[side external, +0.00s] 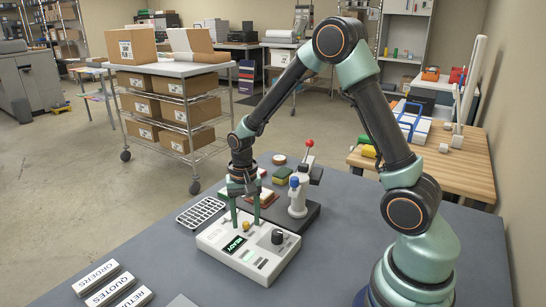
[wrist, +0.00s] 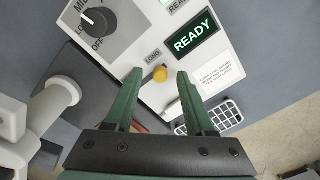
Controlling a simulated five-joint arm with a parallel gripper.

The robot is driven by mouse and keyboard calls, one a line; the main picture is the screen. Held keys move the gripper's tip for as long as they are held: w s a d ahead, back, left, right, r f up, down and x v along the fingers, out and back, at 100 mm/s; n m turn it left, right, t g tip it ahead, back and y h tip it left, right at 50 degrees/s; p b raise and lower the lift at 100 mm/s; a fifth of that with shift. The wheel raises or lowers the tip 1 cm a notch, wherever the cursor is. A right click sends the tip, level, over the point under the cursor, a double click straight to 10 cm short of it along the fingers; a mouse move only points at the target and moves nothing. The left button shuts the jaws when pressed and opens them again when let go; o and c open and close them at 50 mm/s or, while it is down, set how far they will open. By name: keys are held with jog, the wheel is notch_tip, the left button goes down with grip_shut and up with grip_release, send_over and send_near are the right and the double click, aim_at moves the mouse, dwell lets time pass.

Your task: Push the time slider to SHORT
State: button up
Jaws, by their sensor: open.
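The white control box (side external: 213,238) lies on the grey table and also fills the upper part of the wrist view (wrist: 148,20). Its yellow time slider knob (wrist: 160,73) sits just beside the LONG label (wrist: 152,55); the knob shows small in the side view (side external: 246,226). No SHORT label can be read. My gripper (wrist: 159,76) is open, with one green finger on each side of the knob and visible gaps between. In the side view my gripper (side external: 246,221) points down at the box. I cannot tell whether the fingertips touch the panel.
The box has a lit READY display (wrist: 195,35) and a black dial (wrist: 99,22) with OFF and MID labels. A device with blue and red knobs (side external: 298,197) stands behind it. A white grid rack (side external: 200,212) lies left. Labelled blocks (side external: 108,289) lie at front left.

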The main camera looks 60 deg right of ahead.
grip_shut()
dwell(1.5)
